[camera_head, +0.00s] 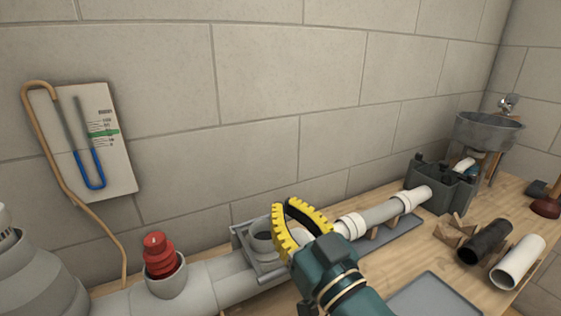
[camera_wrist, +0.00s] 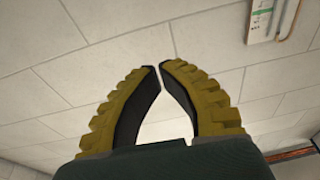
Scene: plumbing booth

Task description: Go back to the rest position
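My gripper (camera_head: 283,208) is raised in front of the block wall, above the pipe run on the bench. Its yellow ribbed fingers arch together, and the tips all but meet. In the wrist view the fingertips (camera_wrist: 159,66) point toward the wall, with only a thin gap between them. Nothing is held between the fingers. The gripper and wrist hide part of the pipe run behind them.
A grey pipe with a red plug (camera_head: 160,256) runs along the wall by a grey open fitting (camera_head: 262,240). A gauge board (camera_head: 112,165) hangs left. Right are a white pipe (camera_head: 380,213), a grey caddy (camera_head: 442,188), loose black (camera_head: 485,241) and white pipes (camera_head: 518,262), and a basin (camera_head: 488,133).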

